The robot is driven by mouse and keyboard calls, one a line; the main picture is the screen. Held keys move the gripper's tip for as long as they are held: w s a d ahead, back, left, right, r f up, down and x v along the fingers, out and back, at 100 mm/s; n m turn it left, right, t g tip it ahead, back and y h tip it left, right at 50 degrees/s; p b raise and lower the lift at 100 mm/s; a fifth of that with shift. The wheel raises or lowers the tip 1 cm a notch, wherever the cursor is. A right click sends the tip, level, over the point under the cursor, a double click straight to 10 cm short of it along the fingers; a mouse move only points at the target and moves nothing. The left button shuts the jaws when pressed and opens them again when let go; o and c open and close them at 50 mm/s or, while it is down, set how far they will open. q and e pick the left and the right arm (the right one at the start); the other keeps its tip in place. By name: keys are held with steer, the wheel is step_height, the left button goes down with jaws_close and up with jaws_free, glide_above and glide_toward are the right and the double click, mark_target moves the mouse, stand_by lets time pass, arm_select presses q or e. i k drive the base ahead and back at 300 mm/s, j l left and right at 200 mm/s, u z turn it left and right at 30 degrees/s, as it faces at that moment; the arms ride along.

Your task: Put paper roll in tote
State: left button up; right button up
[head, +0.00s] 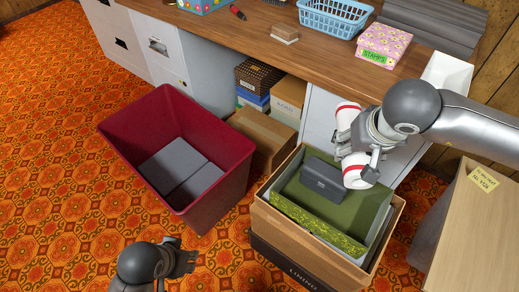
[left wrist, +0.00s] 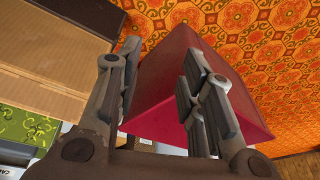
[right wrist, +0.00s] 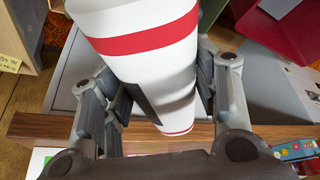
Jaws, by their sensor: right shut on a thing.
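The paper roll (head: 347,119) is white with red bands. The roll fills much of the right wrist view (right wrist: 150,55), between the fingers. The tote (head: 222,200) is a deep red bin on the floor, left of the roll and apart from it, with flat grey pieces on its bottom. My left gripper (head: 182,262) is low at the bottom of the head view, near the tote. In the left wrist view (left wrist: 160,95) its fingers are apart and empty, with the tote's red wall beyond them.
Nested open boxes (head: 262,222) with a green lining and a dark grey case (head: 323,177) stand right of the tote. Cardboard boxes (head: 265,134) sit under the desk (head: 240,42). The desktop holds a blue basket (head: 335,17) and a pink box (head: 384,42). Patterned floor lies clear at left.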

mark_target(192, 174)
steer(key=j+u, duration=0.1)
steer(key=u, duration=1.05)
